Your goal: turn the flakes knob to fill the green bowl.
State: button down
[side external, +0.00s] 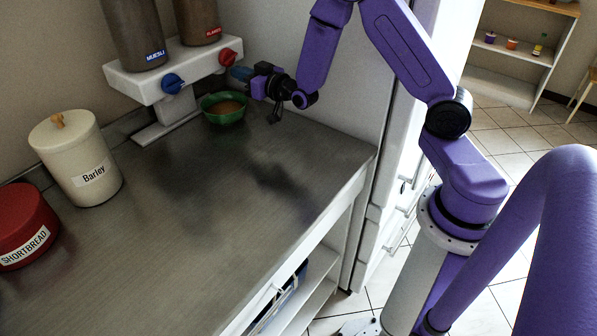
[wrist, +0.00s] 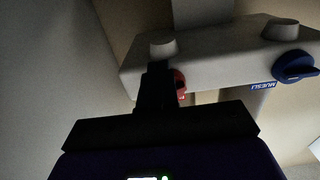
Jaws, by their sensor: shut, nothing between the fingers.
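The red flakes knob (side external: 227,56) is on the front of the white dispenser, below the brown container labelled FLAKES (side external: 198,18). In the wrist view the red knob (wrist: 179,84) is partly hidden behind my fingers. The green bowl (side external: 223,117) stands on the counter below the flakes side, with brownish contents inside. My gripper (side external: 240,74) is shut and empty, just beside and below the red knob and above the bowl. In the wrist view its dark fingers (wrist: 157,76) overlap the knob's edge; I cannot tell whether they touch it.
The blue muesli knob (side external: 173,83) is left of the red one, under the MUESLI container (side external: 137,30). A Barley jar (side external: 78,160) and a red SHORTBREAD tin (side external: 24,228) stand at the counter's left. The middle of the counter (side external: 210,215) is clear.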

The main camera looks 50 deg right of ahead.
jog(key=shift+a+r, duration=0.1)
jog(key=shift+r, duration=0.4)
dwell(0.7)
jog(key=shift+a, duration=0.4)
dwell(0.9)
jog(key=shift+f, duration=0.1)
jog(key=shift+a+f, duration=0.1)
jog(key=shift+f, duration=0.2)
jog(key=s, duration=0.6)
dwell(0.5)
jog(key=shift+s+d+f, duration=0.2)
jog(key=shift+s+d, duration=0.25)
jog(key=shift+d, duration=0.15)
jog(key=w, duration=0.7)
